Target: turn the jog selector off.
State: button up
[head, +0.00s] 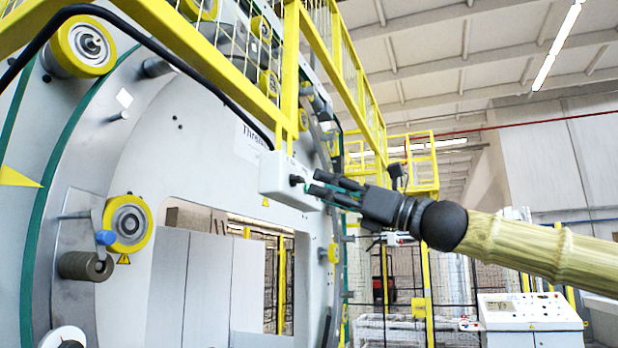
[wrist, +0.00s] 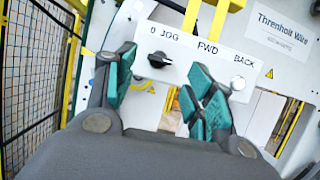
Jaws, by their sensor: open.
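The jog selector is a black knob (wrist: 157,60) under the "0 JOG" label on a white control box (wrist: 205,48). Its exact pointer angle is too small to tell. In the head view the white box (head: 272,176) hangs from a yellow post, with the dark knob (head: 296,180) on its face. My gripper (wrist: 162,64) is open, its teal-padded fingers spread to either side of the knob in the picture. No contact shows. In the head view my gripper (head: 316,188) points at the box, its fingertips close to the knob.
The yellow post (head: 290,75) rises above the box. The big grey ring machine (head: 140,170) stands behind. A white console (head: 528,312) stands at lower right.

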aim_at(303, 180)
jog(key=shift+p+x, duration=0.7)
jog(key=shift+x, duration=1.7)
jog(key=c, duration=1)
